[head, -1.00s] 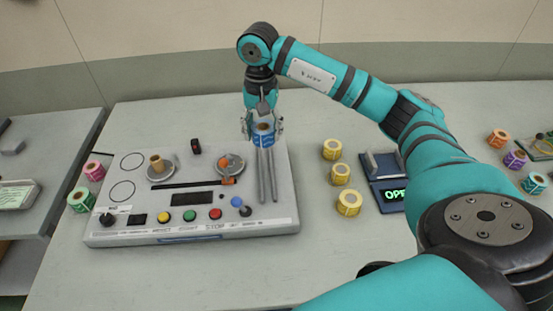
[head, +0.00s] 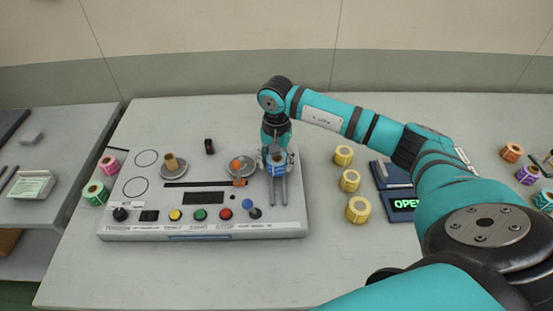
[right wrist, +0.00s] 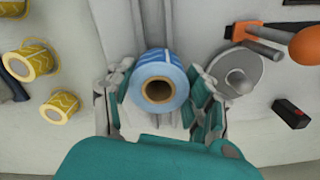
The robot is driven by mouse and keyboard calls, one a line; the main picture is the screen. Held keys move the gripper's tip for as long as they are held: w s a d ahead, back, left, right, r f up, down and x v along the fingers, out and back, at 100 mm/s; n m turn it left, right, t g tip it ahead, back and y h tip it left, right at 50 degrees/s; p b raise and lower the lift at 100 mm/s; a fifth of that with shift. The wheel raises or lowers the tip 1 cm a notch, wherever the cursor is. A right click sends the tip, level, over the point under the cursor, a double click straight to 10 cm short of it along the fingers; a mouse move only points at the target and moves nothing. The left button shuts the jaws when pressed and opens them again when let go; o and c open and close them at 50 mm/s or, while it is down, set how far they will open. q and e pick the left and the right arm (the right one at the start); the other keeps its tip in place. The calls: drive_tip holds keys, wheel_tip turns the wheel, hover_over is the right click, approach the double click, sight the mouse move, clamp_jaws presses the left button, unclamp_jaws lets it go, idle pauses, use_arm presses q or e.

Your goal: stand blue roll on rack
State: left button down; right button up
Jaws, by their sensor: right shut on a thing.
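The blue roll (head: 277,162) is held in my right gripper (head: 276,158), over the upper part of the rack (head: 278,190), two parallel grey rails on the right side of the rewinder panel. In the right wrist view the blue roll (right wrist: 159,86) shows its brown core facing the camera, with the fingers of my right gripper (right wrist: 160,95) closed on both sides of it. The rack's rails (right wrist: 153,25) run out beyond the roll there. I cannot tell whether the roll touches the rails. My left gripper is not in view.
The rewinder panel (head: 130,215) has two spindles, one with a brown core (head: 171,163), and an orange-handled part (head: 238,166) beside the rack. Several yellow rolls (head: 350,181) stand to the right, near a dark device with a green display (head: 404,204).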

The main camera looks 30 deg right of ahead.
drive_tip(key=shift+f, duration=0.15)
drive_tip(key=o, duration=0.9)
drive_tip(key=shift+c, duration=0.2)
drive_tip(key=o, duration=0.3)
drive_tip(key=shift+r, duration=0.4)
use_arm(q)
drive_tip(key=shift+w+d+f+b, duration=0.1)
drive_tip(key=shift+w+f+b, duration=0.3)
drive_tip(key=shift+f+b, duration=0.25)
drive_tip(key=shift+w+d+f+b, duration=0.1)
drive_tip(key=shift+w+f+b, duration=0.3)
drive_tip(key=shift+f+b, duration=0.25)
use_arm(e)
drive_tip(key=shift+r, duration=5.8)
